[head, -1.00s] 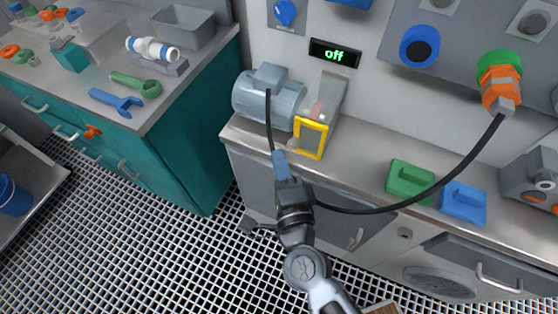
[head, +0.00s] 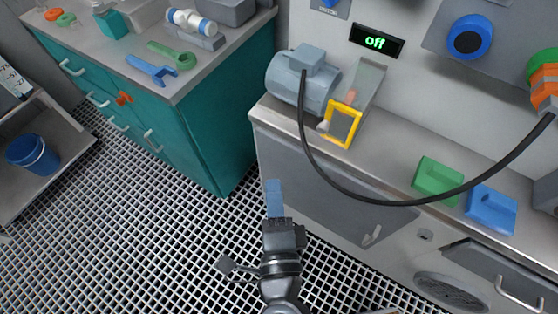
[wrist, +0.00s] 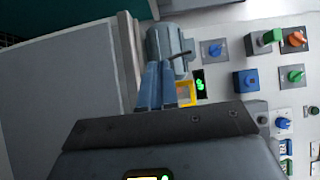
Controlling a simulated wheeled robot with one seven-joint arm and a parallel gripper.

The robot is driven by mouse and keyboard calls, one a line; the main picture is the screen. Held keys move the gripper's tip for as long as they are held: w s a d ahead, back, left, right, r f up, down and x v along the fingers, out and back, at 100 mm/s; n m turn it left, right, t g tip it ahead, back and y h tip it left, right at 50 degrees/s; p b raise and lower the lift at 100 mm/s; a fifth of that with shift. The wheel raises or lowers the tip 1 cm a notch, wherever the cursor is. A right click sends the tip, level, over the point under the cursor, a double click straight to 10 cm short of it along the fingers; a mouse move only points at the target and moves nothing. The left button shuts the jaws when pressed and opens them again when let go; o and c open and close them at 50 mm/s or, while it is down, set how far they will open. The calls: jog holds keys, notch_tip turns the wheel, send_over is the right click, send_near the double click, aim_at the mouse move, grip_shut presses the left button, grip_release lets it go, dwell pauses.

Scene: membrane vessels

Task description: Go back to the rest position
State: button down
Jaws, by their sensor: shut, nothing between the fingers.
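My gripper (head: 274,186) has blue fingers that are shut with nothing between them. In the head view it hangs over the grated floor, in front of the grey bench and apart from it. In the wrist view the blue fingers (wrist: 156,68) show close together, pointing toward the bench. My arm comes up from the bottom edge of the head view.
The grey bench (head: 400,140) carries a motor (head: 300,80) with a black cable, a yellow-framed guard (head: 342,125), a green block (head: 437,178) and a blue block (head: 491,208). A teal cabinet (head: 225,130) stands left. A display (head: 377,41) reads "off". Grated floor is open at lower left.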

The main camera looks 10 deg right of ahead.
jog(key=shift+s, duration=0.1)
jog(key=s+d+r+n+g, duration=0.1)
jog(key=s+d+r+n, duration=0.2)
jog(key=s+d+n, duration=0.3)
jog(key=s+d+r+n+g, duration=0.1)
jog(key=s+d+r+n, duration=0.3)
jog(key=s, duration=0.5)
jog(key=s+d+r+n+g+y, duration=0.1)
jog(key=s+d+r+n, duration=0.2)
jog(key=s+d+n, duration=0.5)
jog(key=shift+s+d+r+n, duration=0.15)
jog(key=shift+d+n, duration=0.1)
jog(key=shift+n, duration=0.15)
